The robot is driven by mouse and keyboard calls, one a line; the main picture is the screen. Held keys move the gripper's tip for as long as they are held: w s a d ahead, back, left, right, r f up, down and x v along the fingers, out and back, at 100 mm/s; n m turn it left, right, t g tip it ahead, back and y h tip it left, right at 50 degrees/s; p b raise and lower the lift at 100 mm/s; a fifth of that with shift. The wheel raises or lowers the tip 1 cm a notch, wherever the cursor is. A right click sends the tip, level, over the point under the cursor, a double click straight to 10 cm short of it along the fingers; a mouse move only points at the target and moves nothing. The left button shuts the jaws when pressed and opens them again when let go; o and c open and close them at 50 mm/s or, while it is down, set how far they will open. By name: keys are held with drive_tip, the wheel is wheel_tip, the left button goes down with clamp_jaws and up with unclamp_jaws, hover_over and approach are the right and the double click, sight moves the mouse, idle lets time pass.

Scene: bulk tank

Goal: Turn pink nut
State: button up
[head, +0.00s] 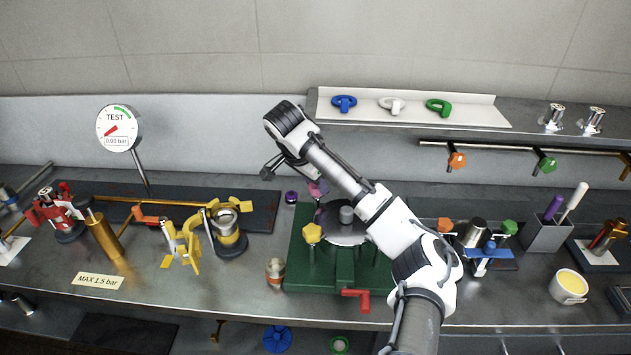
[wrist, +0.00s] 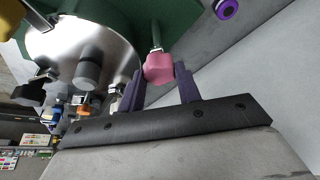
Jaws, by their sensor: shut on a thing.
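The pink nut (wrist: 159,66) sits on a threaded stud at the rim of a round steel lid (wrist: 70,50) in the wrist view. My gripper (wrist: 158,76) has its two purple fingers on either side of the nut and is shut on it. In the head view the pink nut (head: 316,188) shows as a small patch behind my arm, and my fingertips there are mostly hidden. A yellow nut (head: 312,233) stands at the lid's near left. A black nut (wrist: 28,92) also shows on the rim in the wrist view.
The lid rests on a green base (head: 300,270) with a red handle (head: 356,298) in front. A purple ring (head: 291,197) lies just left of the base. Yellow clamp parts (head: 228,230) stand farther left. A shelf (head: 455,115) overhangs the back right.

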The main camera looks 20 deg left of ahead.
drive_tip(key=m, duration=0.1)
drive_tip(key=m+h, duration=0.1)
drive_tip(key=m, duration=0.1)
drive_tip(key=shift+w+a+r+m+g, duration=0.1)
drive_tip(key=shift+r+m+g, duration=0.05)
drive_tip(key=shift+m+g, duration=0.2)
drive_tip(key=m, duration=0.2)
drive_tip(key=m+g+h, duration=0.1)
drive_tip(key=m, duration=0.1)
drive_tip(key=shift+w+g, duration=0.1)
drive_tip(key=shift+g, duration=0.15)
drive_tip(key=shift+m, duration=0.25)
drive_tip(key=shift+a, duration=0.1)
drive_tip(key=o, duration=1)
drive_tip(key=shift+c, duration=0.2)
drive_tip(key=shift+a+r+b, duration=0.15)
drive_tip(key=shift+r+b, duration=0.15)
drive_tip(key=shift+r, duration=0.05)
drive_tip(key=s+a+b, duration=0.3)
drive_tip(key=s+a, duration=0.1)
drive_tip(key=a, duration=0.7)
drive_tip(key=shift+s+a, duration=0.15)
drive_tip(key=shift+s, duration=0.15)
